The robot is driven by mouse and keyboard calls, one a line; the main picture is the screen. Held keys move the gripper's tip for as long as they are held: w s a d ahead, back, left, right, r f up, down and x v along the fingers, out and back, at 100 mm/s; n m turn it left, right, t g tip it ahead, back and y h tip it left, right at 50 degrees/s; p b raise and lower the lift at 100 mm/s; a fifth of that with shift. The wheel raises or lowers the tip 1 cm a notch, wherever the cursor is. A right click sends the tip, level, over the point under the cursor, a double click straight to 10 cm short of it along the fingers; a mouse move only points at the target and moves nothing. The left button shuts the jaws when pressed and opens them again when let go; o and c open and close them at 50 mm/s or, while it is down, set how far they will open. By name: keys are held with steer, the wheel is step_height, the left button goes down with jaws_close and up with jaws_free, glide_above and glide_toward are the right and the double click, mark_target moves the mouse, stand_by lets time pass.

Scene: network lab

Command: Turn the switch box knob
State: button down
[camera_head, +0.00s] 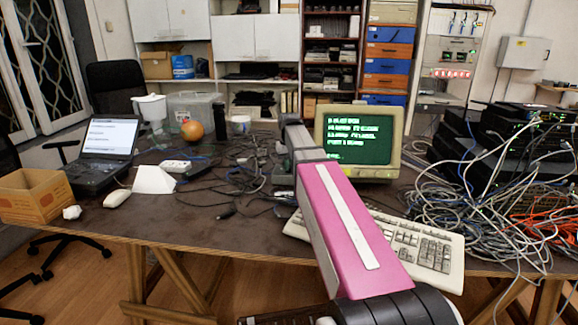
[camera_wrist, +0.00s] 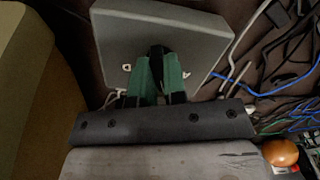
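The switch box (camera_wrist: 190,28) is a flat grey box, at the top of the wrist view. A narrow black knob (camera_wrist: 157,52) stands near its lower edge. My gripper (camera_wrist: 158,70) has green fingers, one on each side of the knob, with very little gap; it looks shut on it. The knob's lower part and pointer direction are hidden between the fingers. In the head view my pink arm reaches over the table to the left of the monitor; the gripper, box and knob cannot be made out there.
A beige monitor (camera_head: 399,140) stands right beside my arm, with a keyboard (camera_head: 425,248) in front. Tangled cables (camera_head: 470,215) lie right, loose black cables (camera_head: 235,175) left. An orange ball (camera_head: 192,130) and laptop (camera_head: 105,145) are farther left. The front left tabletop (camera_head: 180,215) is mostly clear.

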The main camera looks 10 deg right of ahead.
steer(key=shift+n, duration=0.4)
steer(key=n, duration=0.3)
steer(key=shift+n, duration=2)
steer(key=c, duration=1.2)
jaws_free()
steer(key=shift+o, duration=0.2)
step_height(320, 180, up, 11)
